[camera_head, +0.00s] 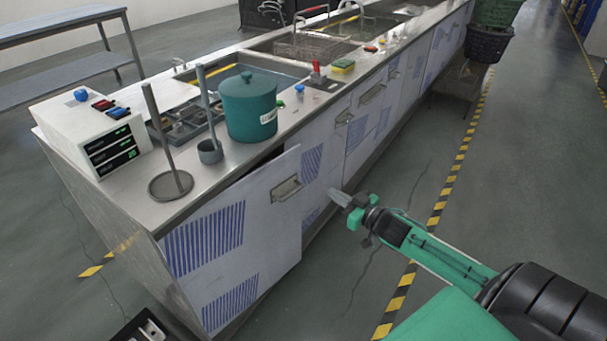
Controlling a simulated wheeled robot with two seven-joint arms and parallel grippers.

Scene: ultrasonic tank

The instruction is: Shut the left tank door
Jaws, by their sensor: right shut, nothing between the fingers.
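The left tank door (268,232) is the white front panel with blue striped patches at the near end of the long steel counter. It stands slightly ajar, with a dark gap along its top edge. A recessed metal handle (287,188) is near its upper right corner. My right gripper (336,196) is shut and empty, just right of the door's right edge, with its fingers pointing left toward the door front. I cannot tell whether it touches the door. My left gripper is not in view.
On the counter (232,160) stand a teal pot (249,104), a round-based metal stand (171,185), a small grey cup (210,152) and a white control box (97,132). Further doors run along the front to the right. The floor right of the counter is open, with yellow-black tape (450,185).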

